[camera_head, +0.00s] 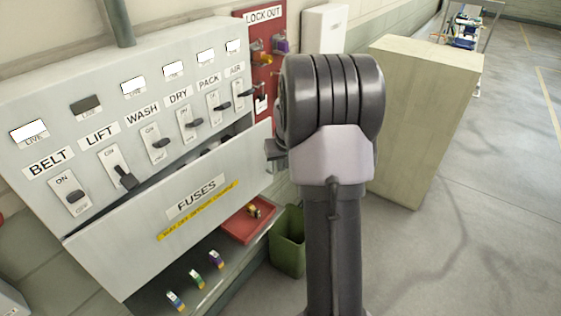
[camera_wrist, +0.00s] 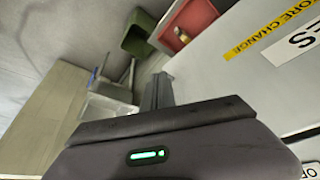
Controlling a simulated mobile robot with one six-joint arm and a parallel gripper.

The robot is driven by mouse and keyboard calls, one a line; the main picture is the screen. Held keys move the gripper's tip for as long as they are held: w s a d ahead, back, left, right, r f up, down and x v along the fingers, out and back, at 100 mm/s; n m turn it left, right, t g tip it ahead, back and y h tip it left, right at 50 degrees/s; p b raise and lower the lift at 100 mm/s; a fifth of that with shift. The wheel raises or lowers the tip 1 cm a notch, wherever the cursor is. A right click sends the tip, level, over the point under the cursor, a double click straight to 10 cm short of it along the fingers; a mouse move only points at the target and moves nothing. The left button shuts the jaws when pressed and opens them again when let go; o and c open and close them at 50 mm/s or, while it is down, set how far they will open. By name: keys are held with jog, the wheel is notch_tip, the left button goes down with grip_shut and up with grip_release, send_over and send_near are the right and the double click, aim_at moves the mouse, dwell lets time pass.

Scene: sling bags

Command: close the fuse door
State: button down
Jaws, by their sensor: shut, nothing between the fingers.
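The fuse door (camera_head: 130,245) is a wide pale grey panel labelled FUSES with a yellow warning strip, on the front of a switch cabinet. A dark gap shows behind its upper edge, so it stands partly open, its top tilted out. In the wrist view the door (camera_wrist: 225,90) fills the right side. My gripper (camera_head: 274,150) is at the door's right end, mostly hidden behind my arm. In the wrist view my gripper (camera_wrist: 157,92) is shut and empty, beside the door's edge; I cannot tell whether it touches.
Labelled switches (camera_head: 123,177) line the cabinet above the door. Below are a shelf with several coloured fuses (camera_head: 196,278) and a red tray (camera_head: 247,226). A green bin (camera_head: 288,240) and a beige cabinet (camera_head: 425,110) stand right. The floor at right is clear.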

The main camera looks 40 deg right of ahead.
jog(key=w+d+f, duration=0.3)
jog(key=w+f, duration=0.3)
jog(key=f, duration=0.1)
jog(key=shift+w+d, duration=0.1)
jog(key=shift+w, duration=0.05)
